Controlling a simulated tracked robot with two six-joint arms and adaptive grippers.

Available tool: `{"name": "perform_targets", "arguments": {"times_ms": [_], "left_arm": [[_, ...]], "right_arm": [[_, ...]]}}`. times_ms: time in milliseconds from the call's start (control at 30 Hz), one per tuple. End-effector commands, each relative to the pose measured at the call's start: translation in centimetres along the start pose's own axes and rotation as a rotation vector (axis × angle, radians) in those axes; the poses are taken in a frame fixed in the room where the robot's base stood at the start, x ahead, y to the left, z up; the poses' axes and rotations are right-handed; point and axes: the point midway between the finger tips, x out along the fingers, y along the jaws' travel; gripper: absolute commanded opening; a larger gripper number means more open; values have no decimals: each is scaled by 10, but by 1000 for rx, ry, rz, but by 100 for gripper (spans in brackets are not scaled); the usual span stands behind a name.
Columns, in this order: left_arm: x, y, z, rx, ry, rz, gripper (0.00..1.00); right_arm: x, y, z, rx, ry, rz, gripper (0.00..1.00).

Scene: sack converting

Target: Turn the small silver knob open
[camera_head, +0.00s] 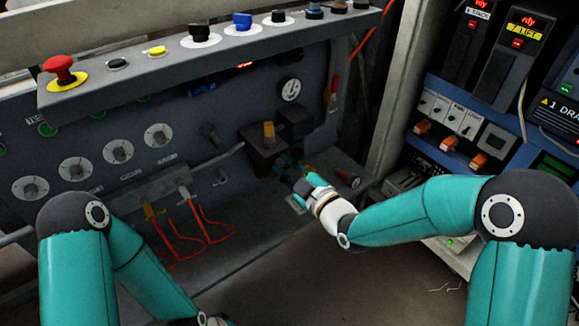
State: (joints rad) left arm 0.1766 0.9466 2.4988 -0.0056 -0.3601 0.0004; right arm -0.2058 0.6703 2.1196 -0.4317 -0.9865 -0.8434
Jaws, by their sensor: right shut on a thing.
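My right gripper (284,165) reaches in from the right to the lower front of a black valve block (262,150) on the grey machine panel. Its fingers are closed on a small part there, which fits the small silver knob. The fingers hide that part, so its turn position cannot be seen. A yellow-topped knob (269,134) stands upright on the block, just above and left of the fingers. My left arm is low at the left, and its gripper is below the picture edge.
A pressure gauge (290,89) sits above the block. Red cables (190,222) hang from a grey terminal strip at left. A shelf above carries a red emergency button (61,69) and several knobs. A blue control rack (470,125) stands at right.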

Motion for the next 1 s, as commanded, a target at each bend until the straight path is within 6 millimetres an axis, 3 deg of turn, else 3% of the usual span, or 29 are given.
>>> {"name": "perform_targets", "arguments": {"times_ms": [1000], "left_arm": [[0, 0, 0, 0, 0, 0, 40]], "right_arm": [[1, 1, 0, 962, 35, -47, 0]]}}
